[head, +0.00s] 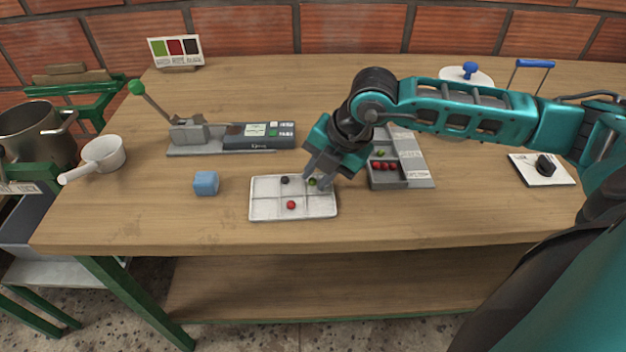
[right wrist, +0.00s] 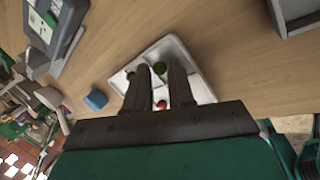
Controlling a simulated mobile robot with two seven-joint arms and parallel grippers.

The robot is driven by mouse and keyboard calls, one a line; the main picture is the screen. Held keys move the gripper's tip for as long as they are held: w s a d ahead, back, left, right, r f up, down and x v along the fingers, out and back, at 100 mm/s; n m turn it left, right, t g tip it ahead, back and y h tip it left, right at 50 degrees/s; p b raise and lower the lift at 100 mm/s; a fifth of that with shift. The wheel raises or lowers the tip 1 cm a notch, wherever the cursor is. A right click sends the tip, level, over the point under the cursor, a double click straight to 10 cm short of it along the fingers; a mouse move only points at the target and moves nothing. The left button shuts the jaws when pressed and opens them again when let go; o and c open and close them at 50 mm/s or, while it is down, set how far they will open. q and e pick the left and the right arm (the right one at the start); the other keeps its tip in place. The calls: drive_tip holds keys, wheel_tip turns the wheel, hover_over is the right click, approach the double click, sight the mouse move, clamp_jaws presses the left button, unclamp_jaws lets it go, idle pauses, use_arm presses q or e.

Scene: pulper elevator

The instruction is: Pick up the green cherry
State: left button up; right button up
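The green cherry (head: 312,182) lies in a back compartment of the white divided tray (head: 264,214). In the right wrist view the green cherry (right wrist: 160,68) shows between and just beyond the two fingertips of my right gripper (right wrist: 159,72). My right gripper (head: 318,176) is open and points down over the tray's back right part in the head view. The fingers stand apart with nothing held; whether they touch the cherry I cannot tell. My left gripper is not in view.
A black cherry (head: 285,180) and a red cherry (head: 291,205) lie in other tray compartments. A grey sorting box (head: 388,183) with several cherries stands right of the tray. A blue cube (head: 206,183) and a lever device (head: 190,133) stand left. The table front is clear.

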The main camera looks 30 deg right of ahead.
drive_tip(key=shift+f, duration=0.15)
clamp_jaws()
idle(0.4)
